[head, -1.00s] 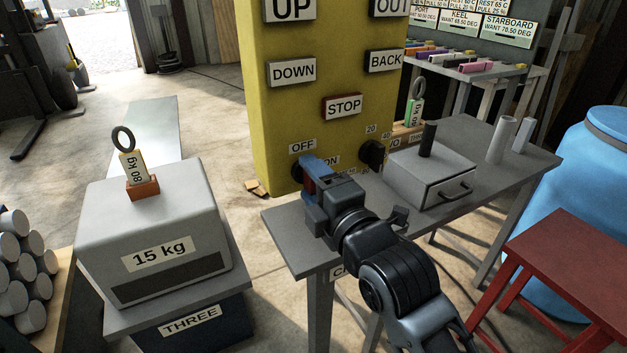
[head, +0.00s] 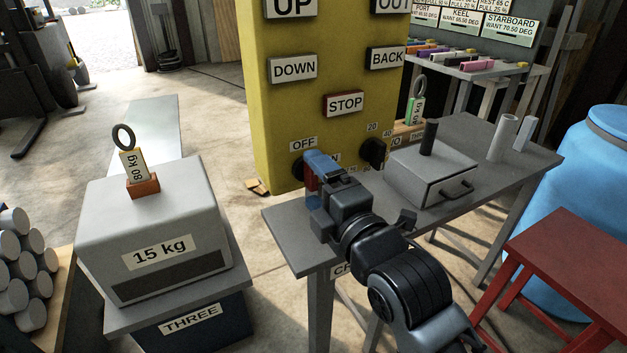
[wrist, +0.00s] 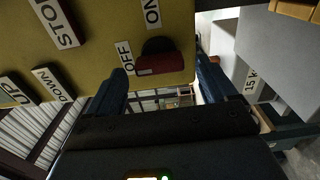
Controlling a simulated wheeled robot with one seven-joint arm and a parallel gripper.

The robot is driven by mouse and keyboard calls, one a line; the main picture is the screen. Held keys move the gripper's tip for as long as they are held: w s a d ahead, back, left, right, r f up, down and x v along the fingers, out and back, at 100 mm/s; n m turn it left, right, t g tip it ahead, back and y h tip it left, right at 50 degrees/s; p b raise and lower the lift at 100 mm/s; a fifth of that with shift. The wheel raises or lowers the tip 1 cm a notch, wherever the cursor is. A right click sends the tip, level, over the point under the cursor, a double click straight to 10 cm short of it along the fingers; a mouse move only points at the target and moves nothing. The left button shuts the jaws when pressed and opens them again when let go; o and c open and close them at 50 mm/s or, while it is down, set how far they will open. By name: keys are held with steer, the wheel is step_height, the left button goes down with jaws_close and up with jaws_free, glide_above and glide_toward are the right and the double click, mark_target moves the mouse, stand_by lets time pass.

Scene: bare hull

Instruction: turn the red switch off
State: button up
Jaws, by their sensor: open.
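The red switch (wrist: 160,64) sits on the lower part of the yellow panel, with a dark round base. In the wrist view it lies between the two blue fingers of my gripper (wrist: 162,72), which are open with a gap on each side. The OFF label (wrist: 125,57) is left of the switch and the ON label (wrist: 152,13) is above it. In the head view my gripper (head: 321,168) is at the panel, below and right of the OFF label (head: 303,144). It hides most of the switch and part of the ON label. Contact cannot be told.
The yellow panel (head: 290,105) also carries a STOP button (head: 344,104) and a black dial (head: 374,153) right of my gripper. A grey bench (head: 285,235) with a drawer box (head: 430,177) stands beneath my arm. A 15 kg block (head: 155,220) stands left.

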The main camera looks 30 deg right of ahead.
steer(key=s, duration=0.6)
steer(key=shift+b, duration=0.35)
steer(key=s+f+m+g, duration=0.1)
steer(key=s+f+m, duration=0.35)
steer(key=s, duration=0.35)
steer(key=s+f+m+g, duration=0.1)
steer(key=s+f+m, duration=0.35)
steer(key=s, duration=0.45)
steer(key=s+m+g, duration=0.1)
steer(key=s+m, duration=0.8)
steer(key=s, duration=0.7)
steer(key=shift+s+d+f, duration=0.15)
steer(key=shift+d+f, duration=0.05)
steer(key=shift+f, duration=0.25)
